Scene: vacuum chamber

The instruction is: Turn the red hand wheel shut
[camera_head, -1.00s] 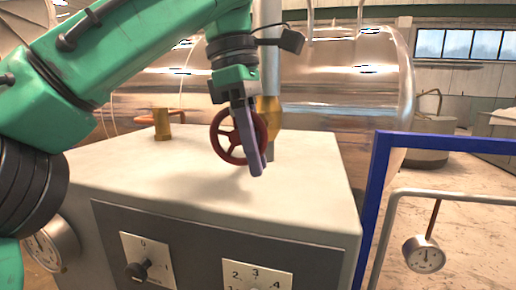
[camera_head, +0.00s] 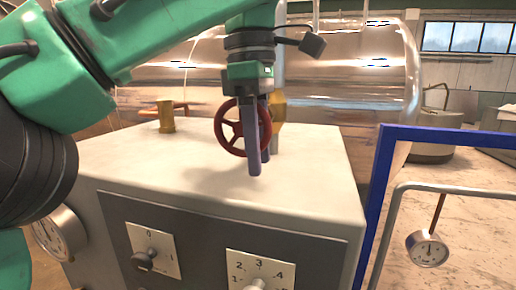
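The red hand wheel (camera_head: 222,129) stands upright above the back of the pale cabinet top, its face turned toward me. It sits in front of a brass valve body (camera_head: 279,107) on a vertical pipe. My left gripper (camera_head: 259,165) points down at the wheel's right side. Its two fingers stand apart, one in front of the wheel and the other farther back, with the right part of the rim seeming to lie between them. The fingers hide part of the wheel, and I cannot tell whether they touch it. My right gripper is not in view.
The pale cabinet (camera_head: 310,195) has knobs on its front and a gauge (camera_head: 56,235) at its left. A brass fitting (camera_head: 166,116) stands on its back left. A large shiny tank (camera_head: 350,90) lies behind.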

